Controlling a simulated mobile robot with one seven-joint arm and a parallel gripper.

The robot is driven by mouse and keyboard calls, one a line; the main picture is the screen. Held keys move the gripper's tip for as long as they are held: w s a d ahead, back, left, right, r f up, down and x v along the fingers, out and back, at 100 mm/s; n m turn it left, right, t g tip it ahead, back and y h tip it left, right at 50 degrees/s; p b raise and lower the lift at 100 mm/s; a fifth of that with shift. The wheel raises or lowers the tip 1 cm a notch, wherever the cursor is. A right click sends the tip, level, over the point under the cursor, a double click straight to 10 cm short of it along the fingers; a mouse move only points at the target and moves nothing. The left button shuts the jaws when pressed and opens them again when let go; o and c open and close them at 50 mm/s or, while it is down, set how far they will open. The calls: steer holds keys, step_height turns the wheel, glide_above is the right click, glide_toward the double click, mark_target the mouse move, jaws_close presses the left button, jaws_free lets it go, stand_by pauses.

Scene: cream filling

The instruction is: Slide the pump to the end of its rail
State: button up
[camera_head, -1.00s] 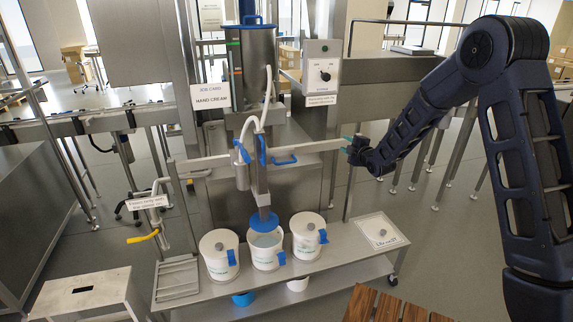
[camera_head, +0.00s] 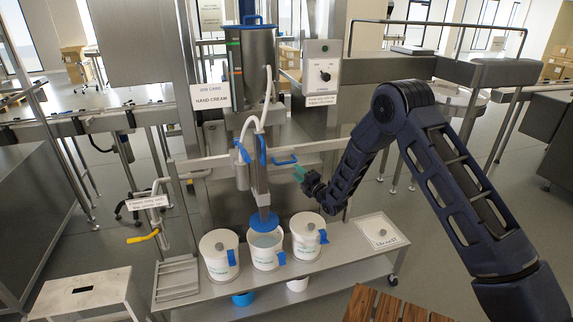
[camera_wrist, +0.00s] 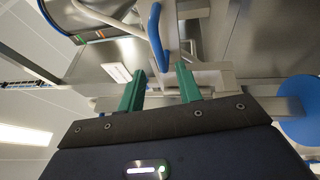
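The pump (camera_head: 258,178) is a steel cylinder hanging on a horizontal steel rail (camera_head: 325,146), with a hose on top and a blue disc (camera_head: 263,221) at its lower end. A blue handle (camera_head: 285,161) sticks out to its right. My gripper (camera_head: 302,173) is just right of and slightly below the handle, with green fingers. In the wrist view the fingers (camera_wrist: 160,88) are apart and empty. A blue handle (camera_wrist: 157,38) shows beyond the fingertips, not between them. The blue disc also shows at the right of the wrist view (camera_wrist: 303,110).
Several white tubs stand on the steel shelf below; the open middle tub (camera_head: 265,250) is under the disc. A yellow-ended lever (camera_head: 143,238) is at left. The rail's right part is clear.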

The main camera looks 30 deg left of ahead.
mark_target(287, 163)
steer(key=x, duration=0.8)
steer(key=shift+w+a, duration=0.1)
jaws_close()
